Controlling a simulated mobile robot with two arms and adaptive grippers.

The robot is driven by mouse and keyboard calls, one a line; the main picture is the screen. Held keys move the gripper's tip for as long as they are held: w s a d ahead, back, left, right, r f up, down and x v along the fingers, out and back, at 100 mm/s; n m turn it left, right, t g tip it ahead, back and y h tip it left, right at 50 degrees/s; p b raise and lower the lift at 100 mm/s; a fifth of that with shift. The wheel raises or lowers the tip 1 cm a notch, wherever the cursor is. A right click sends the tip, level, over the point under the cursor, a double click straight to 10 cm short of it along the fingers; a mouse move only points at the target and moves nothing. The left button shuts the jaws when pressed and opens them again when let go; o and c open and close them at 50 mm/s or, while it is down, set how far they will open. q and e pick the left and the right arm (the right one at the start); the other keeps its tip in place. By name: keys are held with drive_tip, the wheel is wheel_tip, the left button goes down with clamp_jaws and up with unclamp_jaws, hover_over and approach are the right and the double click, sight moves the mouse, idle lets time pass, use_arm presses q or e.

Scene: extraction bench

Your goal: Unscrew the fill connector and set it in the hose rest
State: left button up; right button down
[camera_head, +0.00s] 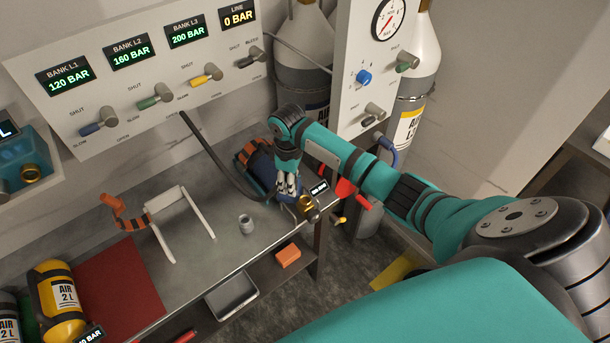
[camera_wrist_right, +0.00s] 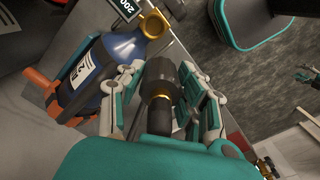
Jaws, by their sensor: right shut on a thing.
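My right gripper (camera_head: 290,190) is at the blue cylinder's valve end. In the wrist view its fingers (camera_wrist_right: 168,90) are shut on the fill connector (camera_wrist_right: 160,78), a black fitting with a brass ring. The black hose (camera_head: 215,155) runs from the wall panel down towards the gripper. The blue cylinder (camera_head: 259,164) lies in an orange-banded cradle; its brass valve (camera_head: 306,203) also shows in the wrist view (camera_wrist_right: 153,25). A small grey cup (camera_head: 246,223) stands on the bench; I cannot tell which thing is the hose rest. My left gripper is out of view.
A white frame (camera_head: 190,235) and an orange hook-shaped piece (camera_head: 128,222) stand left on the bench. A red mat (camera_head: 118,290) and a yellow cylinder (camera_head: 56,300) are front left. A grey tray (camera_head: 232,298) and orange block (camera_head: 287,256) sit lower. Bench around the cup is clear.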

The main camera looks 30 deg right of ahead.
drive_tip(key=w+a+f+b, duration=0.2)
drive_tip(key=a, duration=0.5)
drive_tip(key=w+a+f+b, duration=0.2)
drive_tip(key=w+a, duration=0.1)
drive_tip(key=a, duration=0.4)
drive_tip(key=shift+w+f+m+b, duration=0.25)
drive_tip(key=shift+m+b, duration=0.15)
drive_tip(key=shift+p, duration=0.35)
drive_tip(key=shift+d+f, duration=0.1)
drive_tip(key=shift+f+b, duration=0.55)
drive_tip(key=shift+f, duration=0.4)
